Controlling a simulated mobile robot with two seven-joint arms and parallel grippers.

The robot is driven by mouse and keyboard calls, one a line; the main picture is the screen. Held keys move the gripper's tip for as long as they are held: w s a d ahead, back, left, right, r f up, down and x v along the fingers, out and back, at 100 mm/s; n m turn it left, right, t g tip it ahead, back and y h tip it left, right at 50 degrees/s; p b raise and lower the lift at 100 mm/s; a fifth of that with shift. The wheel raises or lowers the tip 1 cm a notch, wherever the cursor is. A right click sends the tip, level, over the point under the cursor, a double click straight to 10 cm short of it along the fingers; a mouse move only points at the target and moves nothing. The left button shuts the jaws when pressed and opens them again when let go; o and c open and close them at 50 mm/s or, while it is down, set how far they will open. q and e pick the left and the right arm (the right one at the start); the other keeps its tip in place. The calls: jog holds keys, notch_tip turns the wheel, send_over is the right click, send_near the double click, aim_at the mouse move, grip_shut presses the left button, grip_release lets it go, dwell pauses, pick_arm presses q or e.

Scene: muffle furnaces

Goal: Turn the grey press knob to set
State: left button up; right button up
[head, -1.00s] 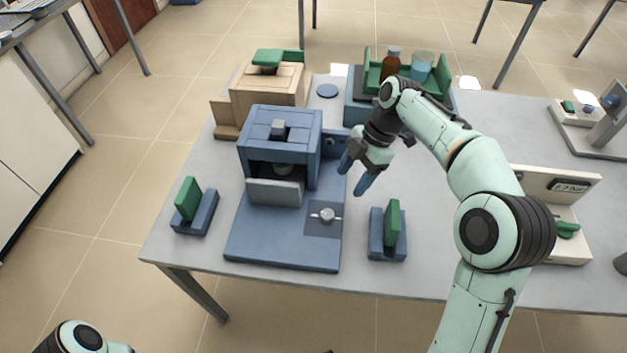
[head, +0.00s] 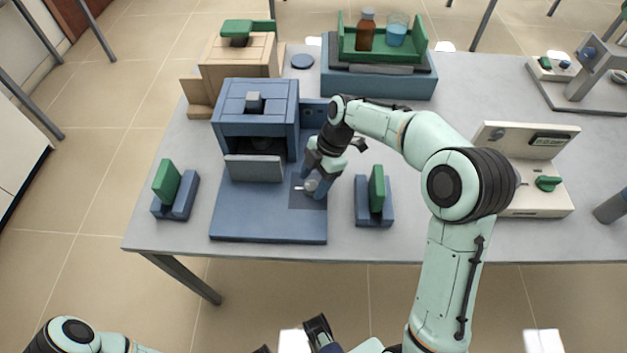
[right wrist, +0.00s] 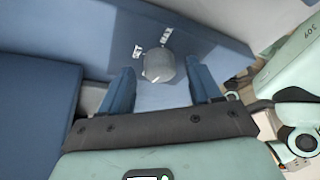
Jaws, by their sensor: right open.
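The grey press knob (right wrist: 159,65) is round, with a small white mark on its rim, and sits on a dark blue plate. White lettering on the plate beside it seems to include "SET" (right wrist: 138,52). In the head view the knob (head: 310,187) is partly hidden by my right gripper (head: 313,182). The blue press (head: 255,115) stands behind it on the same blue base. In the right wrist view my right gripper (right wrist: 162,88) is open, with one blue finger on each side of the knob's near side. I cannot tell whether they touch it.
Blue holders with green plates stand left (head: 175,195) and right (head: 374,200) of the press base. A cream device (head: 525,160) is at the right. A green tray (head: 375,55) with a bottle and beaker is behind. Bare table (head: 275,258) lies in front.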

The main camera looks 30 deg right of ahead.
jog(key=shift+a+f, duration=0.1)
jog(key=shift+f, duration=0.1)
jog(key=c, duration=1)
jog(key=shift+c, duration=0.2)
